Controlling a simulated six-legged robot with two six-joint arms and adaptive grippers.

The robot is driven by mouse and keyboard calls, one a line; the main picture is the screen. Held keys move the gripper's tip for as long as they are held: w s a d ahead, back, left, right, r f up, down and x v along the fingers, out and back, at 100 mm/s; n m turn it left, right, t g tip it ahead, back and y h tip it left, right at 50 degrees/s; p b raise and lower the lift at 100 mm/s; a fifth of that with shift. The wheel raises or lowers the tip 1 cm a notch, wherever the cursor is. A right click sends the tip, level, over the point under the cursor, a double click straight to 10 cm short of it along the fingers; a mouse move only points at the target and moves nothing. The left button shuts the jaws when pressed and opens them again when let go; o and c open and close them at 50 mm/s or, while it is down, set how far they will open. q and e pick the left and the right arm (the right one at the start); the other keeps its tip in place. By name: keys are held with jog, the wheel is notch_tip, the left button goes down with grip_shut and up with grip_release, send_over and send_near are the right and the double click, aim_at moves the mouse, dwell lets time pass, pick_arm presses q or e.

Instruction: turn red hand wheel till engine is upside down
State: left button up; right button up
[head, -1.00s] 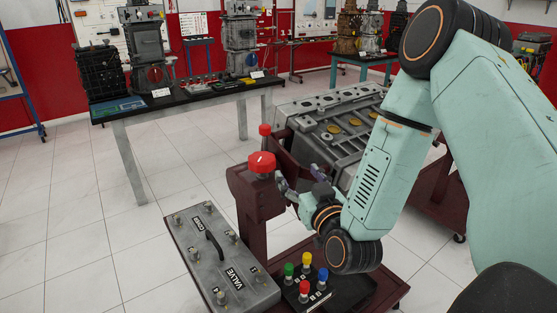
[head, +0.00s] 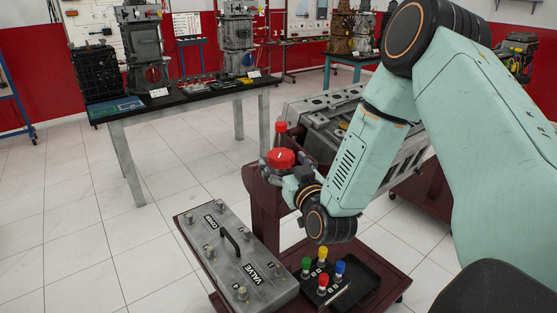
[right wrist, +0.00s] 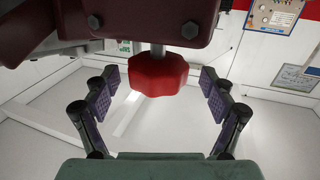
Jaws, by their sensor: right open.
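The red hand wheel (head: 281,158) is a lobed knob at the maroon stand (head: 267,210) in the middle of the head view. In the right wrist view the red hand wheel (right wrist: 158,76) sits on a short metal shaft below a dark maroon bracket. My right gripper (right wrist: 158,80) is open, with one finger on each side of the wheel and visible gaps to both. In the head view my right gripper (head: 288,175) is close to the wheel and partly hidden. The grey engine (head: 308,112) is on the stand behind, partly covered by my right arm. My left gripper is not in view.
A second red piece (head: 281,128) shows just behind the wheel. A grey valve cover (head: 235,258) and a black box with coloured caps (head: 322,285) lie on the stand's base. A dark-topped bench (head: 190,97) with engine parts stands behind. The floor at left is clear.

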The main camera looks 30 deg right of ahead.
jog(key=shift+w+d, duration=0.1)
jog(key=shift+w, duration=0.4)
jog(key=shift+w+d, duration=0.35)
jog(key=shift+d, duration=0.05)
jog(key=shift+w+a, duration=0.1)
jog(key=shift+w, duration=0.05)
jog(key=shift+a, duration=0.15)
jog(key=shift+c, duration=1.4)
jog(key=c, duration=0.9)
